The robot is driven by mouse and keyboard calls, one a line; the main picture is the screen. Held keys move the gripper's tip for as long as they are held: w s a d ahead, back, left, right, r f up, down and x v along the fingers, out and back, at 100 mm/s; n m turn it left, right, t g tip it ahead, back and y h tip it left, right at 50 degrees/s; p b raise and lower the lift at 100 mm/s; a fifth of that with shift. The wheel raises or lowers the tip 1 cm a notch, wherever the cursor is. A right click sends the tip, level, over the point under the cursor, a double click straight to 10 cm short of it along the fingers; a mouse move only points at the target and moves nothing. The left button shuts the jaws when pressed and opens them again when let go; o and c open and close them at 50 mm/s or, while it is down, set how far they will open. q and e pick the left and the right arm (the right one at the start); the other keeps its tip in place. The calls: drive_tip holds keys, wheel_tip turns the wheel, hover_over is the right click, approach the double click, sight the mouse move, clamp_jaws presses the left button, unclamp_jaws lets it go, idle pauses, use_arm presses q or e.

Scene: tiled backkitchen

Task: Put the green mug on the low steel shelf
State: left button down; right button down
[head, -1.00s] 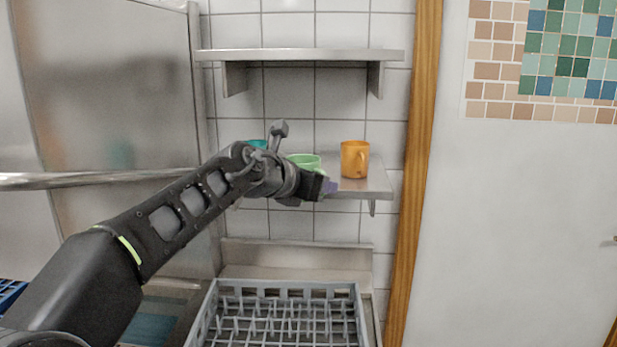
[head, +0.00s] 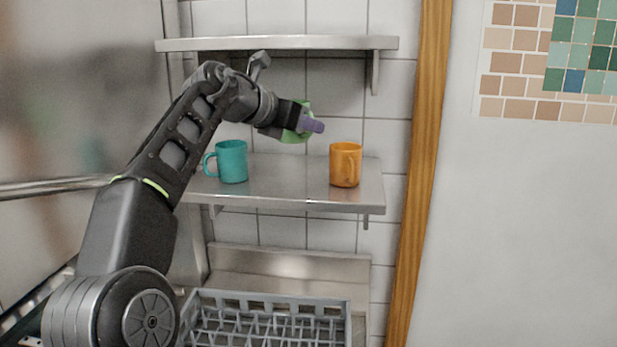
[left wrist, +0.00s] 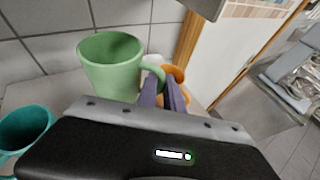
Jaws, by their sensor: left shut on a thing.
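The green mug (head: 293,136) is in my left gripper (head: 313,125), above the low steel shelf (head: 275,182) in the head view. In the left wrist view the green mug (left wrist: 112,70) shows large, with its handle between the purple fingertips of the left gripper (left wrist: 164,92). The gripper and arm hide part of the mug in the head view. On the low shelf a teal mug (head: 232,162) stands at the left and an orange mug (head: 345,165) at the right. My right gripper is not in view.
A second steel shelf (head: 290,43) hangs above the low one. Bare shelf surface lies between the teal and orange mugs. A grey dish rack (head: 270,300) stands below. A wooden door frame (head: 413,170) rises at the right.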

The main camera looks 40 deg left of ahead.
use_arm(q)
drive_tip(key=shift+w, duration=0.1)
drive_tip(key=f, duration=0.5)
drive_tip(key=shift+s, duration=0.3)
drive_tip(key=shift+w+f, duration=0.15)
drive_tip(key=shift+f, duration=0.2)
drive_tip(key=shift+f, duration=2.1)
drive_tip(key=c, duration=1.5)
unclamp_jaws()
